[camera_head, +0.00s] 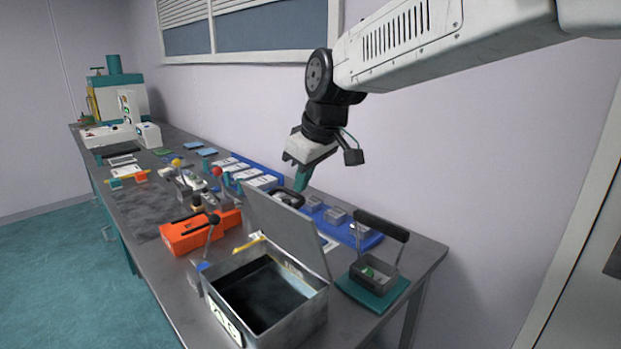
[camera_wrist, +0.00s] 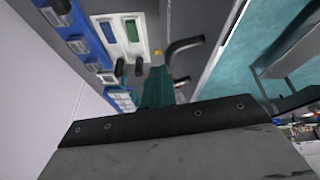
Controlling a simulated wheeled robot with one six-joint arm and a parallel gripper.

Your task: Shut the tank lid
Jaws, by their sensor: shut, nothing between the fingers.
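The tank (camera_head: 300,322) is an open grey metal box at the front of the bench, with a dark interior. Its grey lid (camera_head: 285,232) stands raised and tilted up at the tank's back side. A black handle (camera_head: 288,198) shows at the lid's top edge, on its far side. My gripper (camera_head: 301,180) points down with teal fingers shut and empty, just above and behind the lid's top edge. I cannot tell whether it touches the handle. In the wrist view, the teal fingers (camera_wrist: 160,90) show beside a black handle (camera_wrist: 184,45); my gripper's housing hides the lower part.
An orange device (camera_head: 195,232) with a lever stands left of the tank. A small dark box with a black handle sits on a teal base (camera_head: 372,292) to the right. Blue trays (camera_head: 345,230) lie along the wall behind. The wall is close behind the bench.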

